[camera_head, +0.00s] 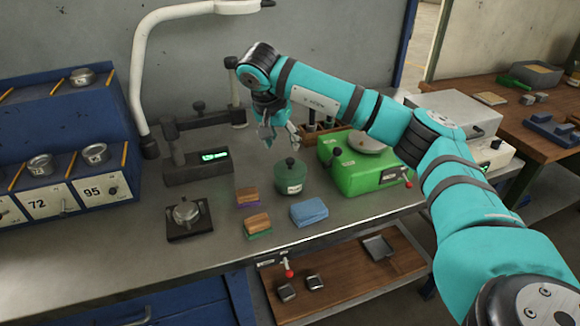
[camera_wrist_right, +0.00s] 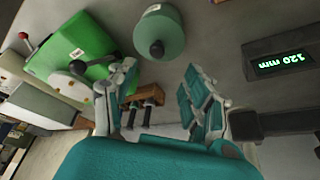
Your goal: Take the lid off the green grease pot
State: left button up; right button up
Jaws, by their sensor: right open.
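The green grease pot (camera_head: 290,180) stands upright on the grey workbench, left of the bright green machine. Its lid (camera_head: 290,170) is on it, with a dark round knob (camera_head: 290,161) on top. In the right wrist view the pot (camera_wrist_right: 160,32) shows beyond the fingertips, with the knob (camera_wrist_right: 156,49) facing me. My right gripper (camera_head: 278,140) is open and empty, above and behind the pot, apart from it. Its spread fingers also show in the right wrist view (camera_wrist_right: 158,90). My left gripper is in neither view.
The green machine (camera_head: 350,178) stands close to the pot's right. Brown-topped blocks (camera_head: 248,194) and a blue block (camera_head: 309,211) lie in front. A gauge with a lit display (camera_head: 198,168) is at left. A wooden rack (camera_head: 318,134) stands behind.

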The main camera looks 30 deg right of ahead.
aim_at(290, 160)
jog(key=x, duration=0.4)
jog(key=p+x, duration=0.1)
jog(key=x, duration=0.2)
jog(key=shift+s+d+f+p, duration=0.2)
jog(key=shift+s+f+p, duration=0.05)
jog(key=shift+f+p, duration=0.1)
jog(key=shift+w+f, duration=0.1)
jog(key=shift+f, duration=0.15)
grip_shut()
